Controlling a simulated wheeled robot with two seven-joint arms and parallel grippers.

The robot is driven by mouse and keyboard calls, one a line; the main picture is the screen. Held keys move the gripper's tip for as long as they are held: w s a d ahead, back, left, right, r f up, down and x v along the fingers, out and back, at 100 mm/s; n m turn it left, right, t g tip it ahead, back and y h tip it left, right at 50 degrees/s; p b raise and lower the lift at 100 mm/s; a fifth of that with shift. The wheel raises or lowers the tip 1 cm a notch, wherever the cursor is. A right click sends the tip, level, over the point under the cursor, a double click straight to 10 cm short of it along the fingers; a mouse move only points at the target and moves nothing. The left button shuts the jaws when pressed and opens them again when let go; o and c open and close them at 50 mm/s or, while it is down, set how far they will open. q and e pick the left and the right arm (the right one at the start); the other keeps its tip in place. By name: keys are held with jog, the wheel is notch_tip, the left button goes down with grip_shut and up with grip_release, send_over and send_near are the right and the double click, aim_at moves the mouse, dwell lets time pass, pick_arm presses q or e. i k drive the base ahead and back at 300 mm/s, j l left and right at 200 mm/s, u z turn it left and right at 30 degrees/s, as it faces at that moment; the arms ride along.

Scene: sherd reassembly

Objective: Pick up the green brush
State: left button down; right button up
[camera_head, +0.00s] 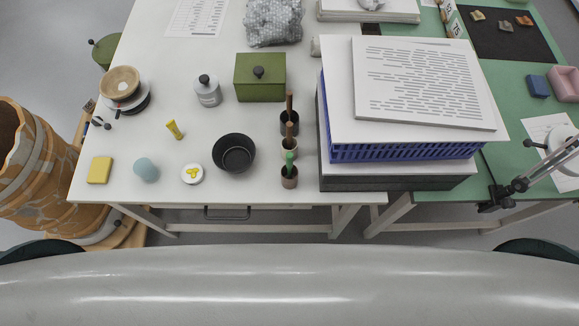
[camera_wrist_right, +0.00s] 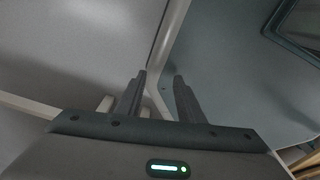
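The green brush (camera_head: 289,158) stands upright in a small brown cup (camera_head: 289,178) near the front edge of the white table, in the head view. Two more cups with brown-handled brushes stand in a row behind it, a middle one (camera_head: 289,147) and a far one (camera_head: 289,122). My right gripper (camera_wrist_right: 158,78) shows in the right wrist view with its two fingers apart and nothing between them. The brush is not in that view. Neither gripper shows in the head view.
A black bowl (camera_head: 234,153) stands left of the cups. A tall stack of crates and papers (camera_head: 400,150) stands close on their right. A green box (camera_head: 260,78) is behind.

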aim_at(288, 154)
jog(key=k+j+z, duration=0.15)
jog(key=j, duration=0.25)
jog(key=k+j+z, duration=0.1)
jog(key=j, duration=0.25)
jog(key=k+j+z, duration=0.15)
jog(key=j, duration=0.25)
jog(key=k+j+z, duration=0.15)
jog(key=j, duration=0.2)
jog(key=k+j+z, duration=0.1)
jog(key=k+j, duration=0.1)
jog(key=j, duration=0.1)
